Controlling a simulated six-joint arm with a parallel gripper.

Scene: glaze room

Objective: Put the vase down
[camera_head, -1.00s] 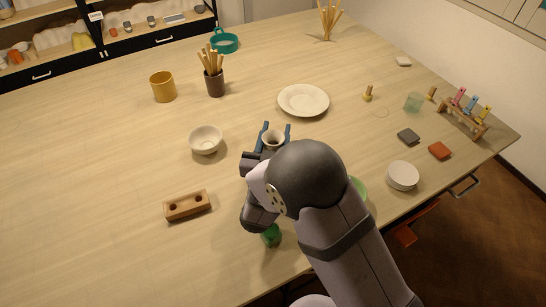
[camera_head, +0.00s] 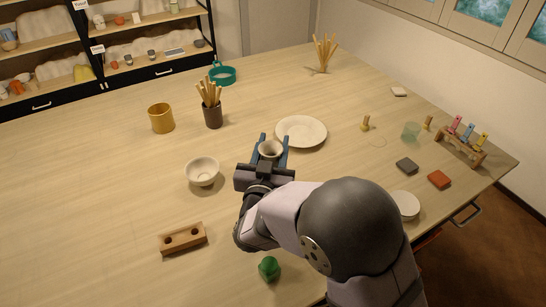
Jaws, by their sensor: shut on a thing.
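The vase (camera_head: 270,149) is pale, with a flared round mouth and a dark opening. It stands upright between the blue fingers of my gripper (camera_head: 272,145), which is shut on it. Its lower part is hidden behind the gripper, so I cannot tell whether its base touches the table. A white plate (camera_head: 301,131) lies just beyond and to the right of the vase.
A white bowl (camera_head: 202,171) stands left of my gripper. A wooden block with two holes (camera_head: 183,238) and a green object (camera_head: 269,268) are nearer. A dark cup of sticks (camera_head: 212,108) and a yellow cup (camera_head: 161,118) stand behind. The table's left side is clear.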

